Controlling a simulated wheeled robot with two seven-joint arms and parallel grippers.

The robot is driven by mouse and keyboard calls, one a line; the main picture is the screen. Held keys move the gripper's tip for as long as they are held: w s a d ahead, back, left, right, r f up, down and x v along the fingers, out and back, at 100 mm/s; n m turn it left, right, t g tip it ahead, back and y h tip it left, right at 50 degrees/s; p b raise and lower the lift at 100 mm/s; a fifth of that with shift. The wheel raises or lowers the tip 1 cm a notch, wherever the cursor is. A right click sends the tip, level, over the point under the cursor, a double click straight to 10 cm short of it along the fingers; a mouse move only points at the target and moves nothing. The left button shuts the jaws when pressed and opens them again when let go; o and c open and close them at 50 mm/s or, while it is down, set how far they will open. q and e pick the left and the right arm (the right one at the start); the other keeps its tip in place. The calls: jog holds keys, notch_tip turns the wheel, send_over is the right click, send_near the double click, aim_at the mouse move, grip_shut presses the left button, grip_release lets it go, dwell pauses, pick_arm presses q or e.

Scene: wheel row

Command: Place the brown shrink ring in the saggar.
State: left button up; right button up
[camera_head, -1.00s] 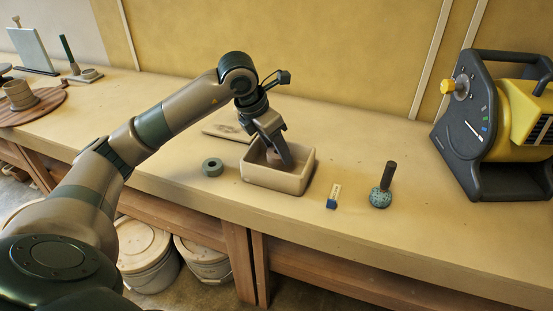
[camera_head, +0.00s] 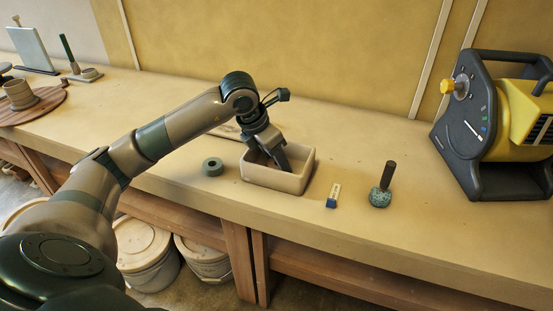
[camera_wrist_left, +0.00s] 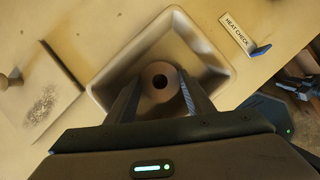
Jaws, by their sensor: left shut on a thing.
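The saggar (camera_head: 296,183) is a pale, open rectangular box on the bench. My left gripper (camera_head: 279,163) reaches down into it, and its fingertips are partly hidden by the front wall. The ring is hidden in the head view.
A grey-green ring (camera_head: 212,167) stands left of the saggar. To its right are a small blue-and-white heat check marker (camera_head: 334,196) and a speckled dark-handled tool (camera_head: 381,197). A yellow-and-black machine (camera_head: 495,125) stands far right.

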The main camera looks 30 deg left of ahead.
jog(key=shift+s, duration=0.1)
pick_arm(q)
jog(key=o, duration=0.8)
pick_arm(e)
jog(key=shift+s+r, duration=0.2)
jog(key=shift+s, duration=0.25)
pick_arm(q)
jog(key=shift+r, duration=0.1)
pick_arm(e)
jog(key=shift+w, duration=0.1)
